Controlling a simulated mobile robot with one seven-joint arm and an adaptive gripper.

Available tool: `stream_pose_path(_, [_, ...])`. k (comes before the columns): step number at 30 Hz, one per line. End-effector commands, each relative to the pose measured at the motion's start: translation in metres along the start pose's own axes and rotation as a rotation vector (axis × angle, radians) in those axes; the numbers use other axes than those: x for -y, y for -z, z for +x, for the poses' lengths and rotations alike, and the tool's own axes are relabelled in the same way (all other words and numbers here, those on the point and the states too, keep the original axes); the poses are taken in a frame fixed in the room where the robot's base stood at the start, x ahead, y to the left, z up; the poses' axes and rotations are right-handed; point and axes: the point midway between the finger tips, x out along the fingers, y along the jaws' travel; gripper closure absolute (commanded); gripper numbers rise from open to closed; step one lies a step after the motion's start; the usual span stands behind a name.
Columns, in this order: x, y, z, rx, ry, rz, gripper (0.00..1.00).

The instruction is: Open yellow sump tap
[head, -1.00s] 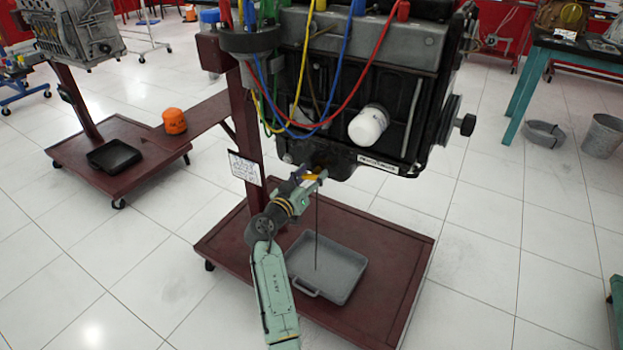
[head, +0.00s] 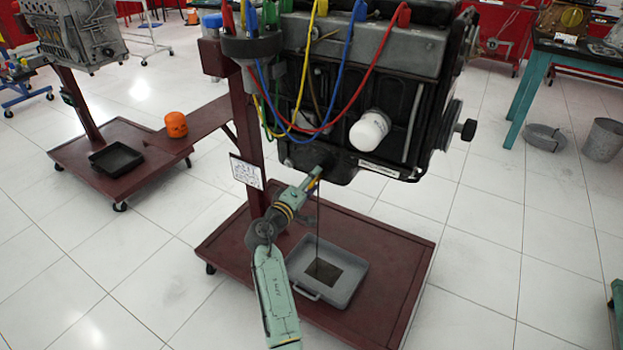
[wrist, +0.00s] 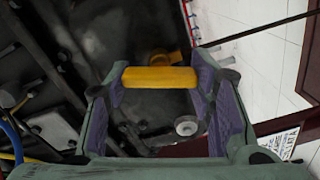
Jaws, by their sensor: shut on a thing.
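The yellow sump tap is under the engine block (head: 345,100). In the wrist view its yellow handle (wrist: 160,78) lies between the purple pads of my gripper (wrist: 160,88), which is shut on it. A yellow stem joins the handle to the dark sump. In the head view my gripper (head: 315,180) is at the sump's lower edge and mostly hides the tap. A thin dark stream (head: 318,225) falls from beside the gripper into the grey drip tray (head: 349,284). A dark pool (head: 323,272) lies on the tray's floor.
The engine stands on a maroon wheeled stand (head: 385,250). Colored cables (head: 345,65) hang over its front, beside a white filter (head: 369,130). A sign (head: 246,172) is on the post left of my gripper. Open tiled floor lies to the right.

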Motion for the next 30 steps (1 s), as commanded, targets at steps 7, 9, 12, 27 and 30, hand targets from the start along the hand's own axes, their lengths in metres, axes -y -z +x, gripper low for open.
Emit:
stream_pose_path(7, [0.0002, 0.0005, -0.0005, 0.0, 0.002, -0.192, 0.79])
stream_pose_path(9, [0.0005, 0.0005, -0.0005, 0.0, 0.002, -0.233, 0.79])
stream_pose_path(12, [0.0011, 0.0003, -0.0005, 0.0, 0.002, -0.282, 0.79])
stream_pose_path(27, [0.0028, -0.0005, -0.0003, 0.0, 0.002, -0.372, 0.79])
stream_pose_path(30, [0.0028, -0.0005, -0.0003, 0.0, 0.002, -0.372, 0.79])
